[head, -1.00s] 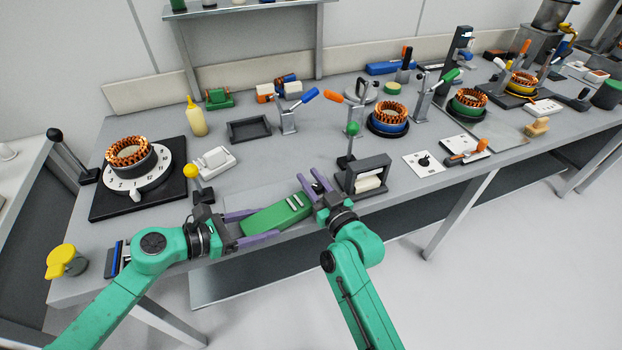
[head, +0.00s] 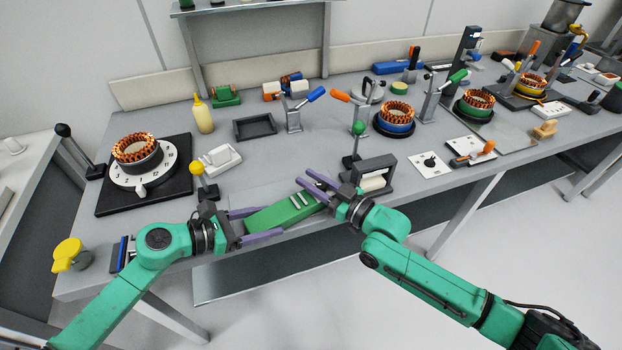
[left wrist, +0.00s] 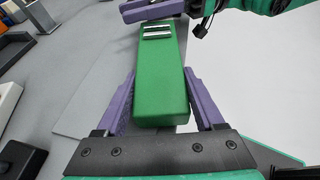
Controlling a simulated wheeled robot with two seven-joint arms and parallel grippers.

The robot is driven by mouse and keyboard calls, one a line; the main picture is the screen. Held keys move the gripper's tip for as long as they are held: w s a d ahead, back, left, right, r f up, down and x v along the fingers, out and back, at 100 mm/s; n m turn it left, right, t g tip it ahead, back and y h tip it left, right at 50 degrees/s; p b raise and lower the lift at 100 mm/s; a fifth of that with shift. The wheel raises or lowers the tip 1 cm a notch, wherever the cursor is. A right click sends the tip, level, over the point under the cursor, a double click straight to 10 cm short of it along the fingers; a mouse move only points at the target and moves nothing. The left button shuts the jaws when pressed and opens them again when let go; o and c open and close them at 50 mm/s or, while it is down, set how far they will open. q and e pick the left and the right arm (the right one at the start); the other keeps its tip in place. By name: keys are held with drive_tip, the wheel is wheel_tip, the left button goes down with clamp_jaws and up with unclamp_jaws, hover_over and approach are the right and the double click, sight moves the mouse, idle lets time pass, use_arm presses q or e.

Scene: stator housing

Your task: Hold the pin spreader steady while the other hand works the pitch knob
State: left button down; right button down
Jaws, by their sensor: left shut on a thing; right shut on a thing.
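The pin spreader is a long green block (head: 285,212) with light metal bars near its far end; it also shows in the left wrist view (left wrist: 160,85). My left gripper (head: 262,222) is shut on its near end, one purple finger along each side in the left wrist view (left wrist: 158,98). My right gripper (head: 318,185) is at the spreader's far end, its purple fingers across that end. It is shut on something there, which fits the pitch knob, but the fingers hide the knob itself.
A dark frame with a white roller (head: 374,180) stands just right of my right gripper. A green-knobbed lever (head: 356,140) rises behind it. A yellow-knobbed lever (head: 203,180) stands behind my left gripper. The bench's front edge runs close below both grippers.

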drive_tip(key=shift+f, duration=0.2)
drive_tip(key=c, duration=0.6)
unclamp_jaws()
drive_tip(key=shift+d, duration=0.15)
drive_tip(key=v, duration=1.2)
drive_tip(key=shift+s+r, duration=0.1)
drive_tip(key=shift+s, duration=0.05)
